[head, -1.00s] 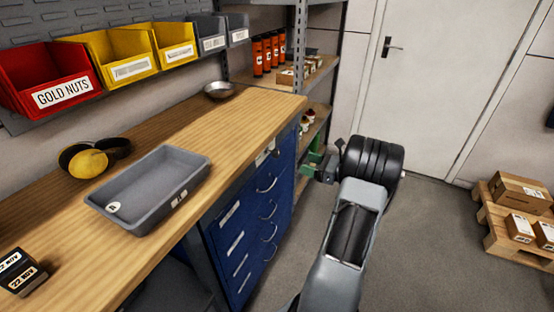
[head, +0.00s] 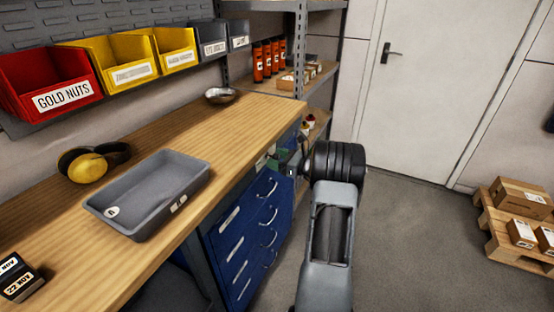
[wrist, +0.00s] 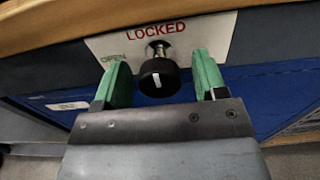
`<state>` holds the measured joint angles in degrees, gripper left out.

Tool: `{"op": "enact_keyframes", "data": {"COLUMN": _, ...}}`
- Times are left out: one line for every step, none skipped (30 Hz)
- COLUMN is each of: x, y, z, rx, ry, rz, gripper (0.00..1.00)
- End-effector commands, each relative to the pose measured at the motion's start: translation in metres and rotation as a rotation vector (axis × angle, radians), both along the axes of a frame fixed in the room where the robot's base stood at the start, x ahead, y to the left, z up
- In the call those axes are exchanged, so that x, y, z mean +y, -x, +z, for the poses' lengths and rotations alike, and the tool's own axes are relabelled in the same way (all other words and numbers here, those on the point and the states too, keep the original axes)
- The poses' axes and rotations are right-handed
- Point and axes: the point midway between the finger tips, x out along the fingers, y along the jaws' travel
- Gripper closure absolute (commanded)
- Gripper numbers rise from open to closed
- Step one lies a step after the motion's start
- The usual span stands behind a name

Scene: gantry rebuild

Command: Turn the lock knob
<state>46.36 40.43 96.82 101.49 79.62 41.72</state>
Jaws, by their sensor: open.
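The lock knob (wrist: 159,80) shows in the wrist view as a round black knob with a white mark, on a short metal stem. It stands out from a white plate (wrist: 218,38) that reads LOCKED at the top and OPEN at the left. The white mark points up and slightly left, toward LOCKED. My gripper (wrist: 160,72) is open, with one green finger on each side of the knob and a gap showing on both sides. In the head view my gripper (head: 281,160) is at the upper front of the blue drawer cabinet (head: 240,245), and the knob is hidden there.
The wooden workbench top (head: 235,135) juts out just above the plate. A grey tray (head: 150,192), a metal bowl (head: 221,95) and ear muffs (head: 92,160) lie on it. A shelf rack (head: 301,45) stands behind. The floor on the right is clear up to the pallet (head: 510,245).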

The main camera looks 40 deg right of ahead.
Motion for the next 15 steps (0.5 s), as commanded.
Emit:
{"op": "enact_keyframes", "data": {"x": 0.0007, "y": -0.0011, "z": -0.0001, "rx": 0.000, "ry": 0.000, "rz": 0.000, "gripper": 0.35}}
{"op": "enact_keyframes", "data": {"x": 0.0008, "y": -0.0014, "z": -0.0001, "rx": 0.000, "ry": 0.000, "rz": 0.000, "gripper": 0.35}}
{"op": "enact_keyframes", "data": {"x": 0.0010, "y": -0.0016, "z": -0.0001, "rx": 0.000, "ry": 0.000, "rz": 0.000, "gripper": 0.35}}
{"op": "enact_keyframes", "data": {"x": 0.0010, "y": -0.0016, "z": -0.0001, "rx": 0.000, "ry": 0.000, "rz": 0.000, "gripper": 0.35}}
{"op": "enact_keyframes", "data": {"x": 0.0010, "y": -0.0016, "z": -0.0001, "rx": 0.000, "ry": 0.000, "rz": 0.000, "gripper": 0.35}}
{"op": "enact_keyframes", "data": {"x": 0.0010, "y": -0.0016, "z": -0.0001, "rx": 0.000, "ry": 0.000, "rz": 0.000, "gripper": 0.35}}
{"op": "enact_keyframes", "data": {"x": 0.0009, "y": -0.0015, "z": -0.0002, "rx": 0.000, "ry": 0.000, "rz": 0.000, "gripper": 0.35}}
{"op": "enact_keyframes", "data": {"x": 0.0009, "y": -0.0015, "z": -0.0001, "rx": 0.000, "ry": 0.000, "rz": 0.000, "gripper": 0.35}}
{"op": "enact_keyframes", "data": {"x": 0.0009, "y": -0.0015, "z": -0.0002, "rx": 0.001, "ry": 0.000, "rz": 0.000, "gripper": 0.35}}
{"op": "enact_keyframes", "data": {"x": 0.0009, "y": -0.0015, "z": -0.0002, "rx": 0.001, "ry": 0.000, "rz": 0.000, "gripper": 0.38}}
{"op": "enact_keyframes", "data": {"x": 0.0009, "y": -0.0015, "z": -0.0002, "rx": 0.001, "ry": 0.000, "rz": 0.000, "gripper": 0.41}}
{"op": "enact_keyframes", "data": {"x": 0.0009, "y": -0.0015, "z": -0.0002, "rx": 0.001, "ry": 0.000, "rz": 0.000, "gripper": 0.44}}
{"op": "enact_keyframes", "data": {"x": 0.0009, "y": -0.0015, "z": -0.0002, "rx": 0.001, "ry": 0.000, "rz": 0.000, "gripper": 0.47}}
{"op": "enact_keyframes", "data": {"x": 0.0008, "y": -0.0014, "z": -0.0001, "rx": 0.001, "ry": 0.000, "rz": 0.000, "gripper": 0.50}}
{"op": "enact_keyframes", "data": {"x": 0.0008, "y": -0.0014, "z": -0.0002, "rx": 0.001, "ry": 0.000, "rz": 0.000, "gripper": 0.54}}
